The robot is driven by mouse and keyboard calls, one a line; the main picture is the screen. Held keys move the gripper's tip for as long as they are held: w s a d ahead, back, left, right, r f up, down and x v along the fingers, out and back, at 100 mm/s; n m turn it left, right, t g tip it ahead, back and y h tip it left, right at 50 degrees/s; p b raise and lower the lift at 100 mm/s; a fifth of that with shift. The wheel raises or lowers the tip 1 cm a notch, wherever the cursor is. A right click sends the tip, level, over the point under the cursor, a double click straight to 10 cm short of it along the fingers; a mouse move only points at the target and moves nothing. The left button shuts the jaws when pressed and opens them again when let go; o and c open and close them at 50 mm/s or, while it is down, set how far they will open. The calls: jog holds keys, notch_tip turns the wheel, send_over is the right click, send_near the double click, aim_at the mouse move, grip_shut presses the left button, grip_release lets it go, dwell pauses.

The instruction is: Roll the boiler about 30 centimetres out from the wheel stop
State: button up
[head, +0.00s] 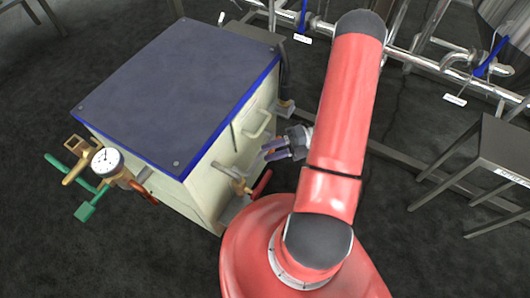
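The boiler (185,85) is a cream box with a dark, blue-edged lid, standing on the dark floor left of my arm. A pale bar handle (258,126) sits on its right-hand side. My gripper (268,151) is beside that side, a little below the handle in the picture. Its two fingers look spread and point toward the boiler; I see nothing held between them. Whether a finger touches the boiler I cannot tell. The boiler's wheels are not clearly visible, and I cannot make out the wheel stop for certain.
A round gauge (107,161) and green-handled valve (85,211) stick out at the boiler's lower left. A brass valve (240,186) is low on its right side. Steel pipes (400,55) run along the back. A grey table (500,150) stands right. Floor at lower left is clear.

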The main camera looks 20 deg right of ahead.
jog(key=d, duration=0.5)
jog(key=shift+s+d+r, duration=0.1)
jog(key=shift+s+r, duration=0.25)
jog(key=shift+s, duration=0.05)
